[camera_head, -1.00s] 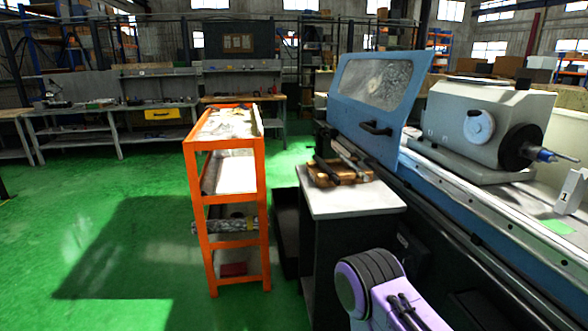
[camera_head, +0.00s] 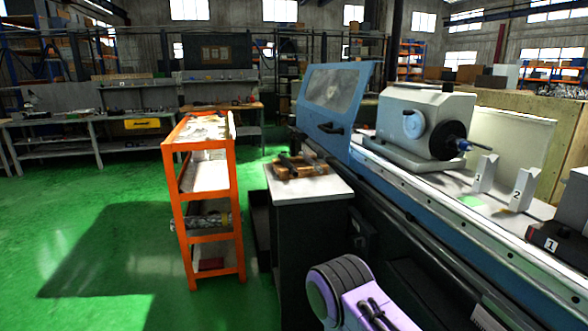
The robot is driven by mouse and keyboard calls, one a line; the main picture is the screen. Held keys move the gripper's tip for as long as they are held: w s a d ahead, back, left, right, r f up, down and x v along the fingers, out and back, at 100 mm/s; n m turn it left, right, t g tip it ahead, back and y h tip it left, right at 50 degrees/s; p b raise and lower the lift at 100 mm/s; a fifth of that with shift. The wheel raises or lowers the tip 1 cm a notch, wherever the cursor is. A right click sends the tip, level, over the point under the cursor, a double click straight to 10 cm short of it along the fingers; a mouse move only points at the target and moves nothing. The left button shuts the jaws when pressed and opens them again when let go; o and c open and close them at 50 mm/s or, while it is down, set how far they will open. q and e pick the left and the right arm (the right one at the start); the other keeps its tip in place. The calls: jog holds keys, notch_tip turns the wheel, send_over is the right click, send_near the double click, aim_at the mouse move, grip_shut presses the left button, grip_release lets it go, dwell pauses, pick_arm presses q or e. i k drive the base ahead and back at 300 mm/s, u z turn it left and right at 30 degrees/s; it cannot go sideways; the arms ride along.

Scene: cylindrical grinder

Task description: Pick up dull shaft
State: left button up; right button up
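I cannot tell for sure which thing is the dull shaft. A brown wooden holder (camera_head: 318,172) with dark, elongated parts on it lies on the small grey-topped cabinet (camera_head: 335,190) in the middle. A grey, mottled cylindrical part (camera_head: 213,220) lies across a lower shelf of the orange rack (camera_head: 238,190), left of the cabinet. Neither gripper is in view. Only a purple and black link of my own arm shows at the bottom, in front of the cabinet.
The blue and grey grinder (camera_head: 400,190) runs along the right, its blue door (camera_head: 335,95) near the cabinet's back. The green floor (camera_head: 95,235) at left is clear.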

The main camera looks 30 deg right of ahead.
aim_at(285, 163)
jog(key=z, duration=0.95)
jog(key=i, duration=0.95)
jog(key=u, duration=1.25)
jog(key=i, duration=2.4)
jog(key=z, duration=3.15)
